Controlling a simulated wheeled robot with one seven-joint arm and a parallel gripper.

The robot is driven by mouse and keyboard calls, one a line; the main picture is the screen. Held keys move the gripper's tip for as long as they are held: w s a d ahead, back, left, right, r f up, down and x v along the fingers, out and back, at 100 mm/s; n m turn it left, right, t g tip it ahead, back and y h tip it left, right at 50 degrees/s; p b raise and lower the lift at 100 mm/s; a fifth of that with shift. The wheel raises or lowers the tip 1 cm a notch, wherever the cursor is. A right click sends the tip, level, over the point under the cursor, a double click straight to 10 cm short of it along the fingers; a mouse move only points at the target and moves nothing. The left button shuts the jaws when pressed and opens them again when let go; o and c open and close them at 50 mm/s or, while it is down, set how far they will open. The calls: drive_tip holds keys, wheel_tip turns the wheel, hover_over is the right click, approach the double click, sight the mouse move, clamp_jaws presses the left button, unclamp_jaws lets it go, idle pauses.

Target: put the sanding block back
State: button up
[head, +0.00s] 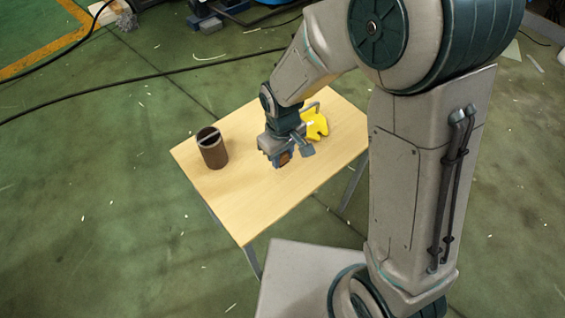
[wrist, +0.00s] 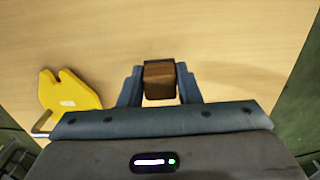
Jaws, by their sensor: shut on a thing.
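The sanding block (wrist: 159,82) is a small brown block between my gripper's fingers in the wrist view. In the head view the block (head: 285,158) shows as an orange-brown patch at the fingertips. My gripper (head: 290,156) is shut on it over the middle of the table. The two fingers (wrist: 159,88) touch its left and right sides in the wrist view. I cannot tell whether the block rests on the wood or hangs just above it.
A dark brown cylindrical container (head: 212,150) with a grey bar across its top stands at the table's left. A yellow notched object (head: 315,124) lies behind my gripper; it also shows in the wrist view (wrist: 68,92). The front of the wooden table (head: 246,215) is bare.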

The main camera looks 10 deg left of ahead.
sight(282, 164)
drive_tip(key=shift+f+b, duration=0.35)
drive_tip(key=shift+f, duration=1.6)
drive_tip(key=shift+f, duration=0.25)
drive_tip(key=o, duration=0.9)
drive_tip(key=shift+r, duration=0.1)
drive_tip(key=shift+o, duration=0.2)
drive_tip(key=shift+r, duration=0.1)
wheel_tip(282, 164, up, 12)
drive_tip(key=shift+r+p, duration=0.1)
drive_tip(key=shift+p, duration=1)
